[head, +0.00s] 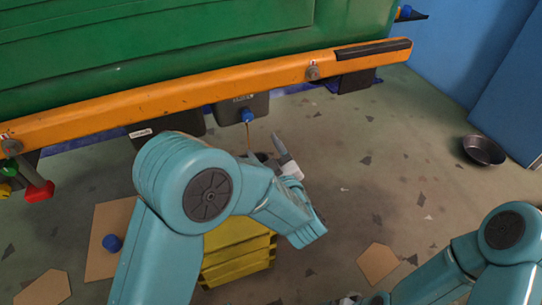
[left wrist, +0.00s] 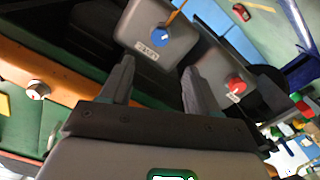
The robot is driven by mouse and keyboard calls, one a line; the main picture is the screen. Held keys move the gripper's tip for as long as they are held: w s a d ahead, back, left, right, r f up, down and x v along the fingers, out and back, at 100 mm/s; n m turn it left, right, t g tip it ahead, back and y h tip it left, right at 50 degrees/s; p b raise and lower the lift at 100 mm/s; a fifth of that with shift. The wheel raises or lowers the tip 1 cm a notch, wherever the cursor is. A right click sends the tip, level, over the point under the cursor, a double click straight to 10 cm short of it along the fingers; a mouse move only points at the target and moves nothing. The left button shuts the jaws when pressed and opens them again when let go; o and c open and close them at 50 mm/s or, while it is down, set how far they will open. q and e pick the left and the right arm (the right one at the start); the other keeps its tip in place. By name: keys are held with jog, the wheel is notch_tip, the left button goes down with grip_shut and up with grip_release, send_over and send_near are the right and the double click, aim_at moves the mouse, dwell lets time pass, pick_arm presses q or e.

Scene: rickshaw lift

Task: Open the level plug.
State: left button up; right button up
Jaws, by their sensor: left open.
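A blue plug (head: 247,115) sits on a dark grey housing (head: 228,108) under the green body in the head view. In the left wrist view a blue plug (left wrist: 162,38) sits on a grey housing (left wrist: 150,18) with a small label, too small to read surely. A second grey housing beside it carries a red plug (left wrist: 236,86). Which plug is the level plug I cannot tell. My left gripper (head: 266,148) is open and empty, a little below the blue plug and apart from it. Its fingers (left wrist: 158,67) point at the housings. Only a sliver of my right gripper (head: 350,299) shows at the bottom edge.
An orange rail (head: 200,92) runs along the green body (head: 160,40). A thin brownish line hangs below the blue plug. Yellow crates (head: 238,253) stand below my left arm. A loose blue cap (head: 112,242) lies on cardboard (head: 98,262). A dark bowl (head: 483,150) stands right; floor between is mostly clear.

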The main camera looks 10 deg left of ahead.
pick_arm(q)
jog(key=v, duration=0.3)
jog(key=shift+s+d, duration=0.2)
jog(key=shift+s, duration=0.15)
jog(key=shift+f, duration=0.15)
notch_tip(320, 180, down, 18)
jog(key=a+m+g+h, duration=0.35)
jog(key=m+h, duration=0.25)
jog(key=h, duration=0.2)
jog(key=s+f+m+g+h, duration=0.25)
jog(key=s+f+g, duration=0.3)
jog(key=s, duration=0.45)
jog(key=s+f+m+g+h, duration=0.1)
jog(key=s+f+g+h, duration=0.2)
jog(key=s+f+g, duration=0.55)
jog(key=s+r+t+p, duration=0.1)
jog(key=s+r+p, duration=0.1)
jog(key=r+p, duration=1.3)
jog(key=s+d+r+t+p, duration=0.1)
jog(key=s+r+t+p, duration=0.1)
jog(key=r+p, duration=1.2)
jog(key=shift+s+d+r+p, duration=0.2)
jog(key=shift+r+p, duration=0.15)
jog(key=shift+r, duration=0.6)
